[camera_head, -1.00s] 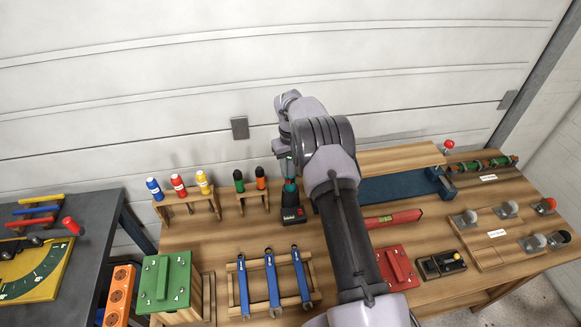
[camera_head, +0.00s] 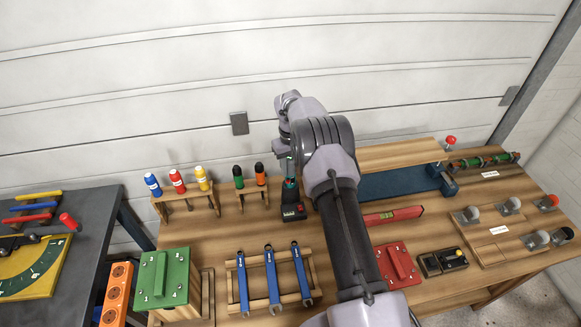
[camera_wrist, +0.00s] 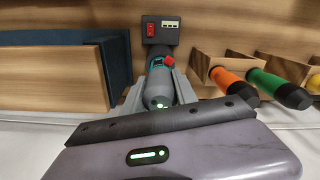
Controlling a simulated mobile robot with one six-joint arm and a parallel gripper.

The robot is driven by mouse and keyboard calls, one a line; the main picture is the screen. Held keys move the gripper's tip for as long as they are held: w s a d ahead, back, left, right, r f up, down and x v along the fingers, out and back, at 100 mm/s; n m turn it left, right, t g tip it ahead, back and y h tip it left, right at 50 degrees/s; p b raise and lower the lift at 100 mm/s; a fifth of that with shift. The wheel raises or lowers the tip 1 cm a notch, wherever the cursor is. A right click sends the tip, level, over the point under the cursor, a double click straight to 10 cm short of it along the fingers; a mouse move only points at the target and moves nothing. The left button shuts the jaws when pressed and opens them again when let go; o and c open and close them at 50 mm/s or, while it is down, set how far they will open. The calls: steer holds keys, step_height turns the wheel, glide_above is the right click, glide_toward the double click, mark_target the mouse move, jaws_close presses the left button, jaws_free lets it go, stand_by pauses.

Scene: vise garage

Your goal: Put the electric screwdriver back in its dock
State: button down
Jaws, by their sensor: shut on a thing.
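The electric screwdriver (camera_head: 290,186) is a teal and dark grey tool standing roughly upright, directly over its dock. My gripper (camera_wrist: 158,86) is shut on the screwdriver's body. In the wrist view the screwdriver (camera_wrist: 157,90) shows its rounded grey end with a green light towards me, and a red part near the dock. The dock (camera_head: 293,213) is a small black box with a red switch; it also shows in the wrist view (camera_wrist: 161,29). The screwdriver's lower end meets the dock in the picture; whether it is fully seated I cannot tell.
A wooden rack with green and orange-handled tools (camera_head: 250,188) stands just left of the dock. A wrench rack (camera_head: 270,283) lies in front.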

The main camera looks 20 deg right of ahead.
mark_target(291, 158)
steer(key=shift+f+b, duration=0.3)
steer(key=shift+f, duration=0.1)
stand_by(0.3)
steer(key=c, duration=0.9)
jaws_free()
steer(key=o, duration=0.3)
steer(key=shift+r+p, duration=2.15)
steer(key=shift+r, duration=1.45)
steer(key=shift+f, duration=0.1)
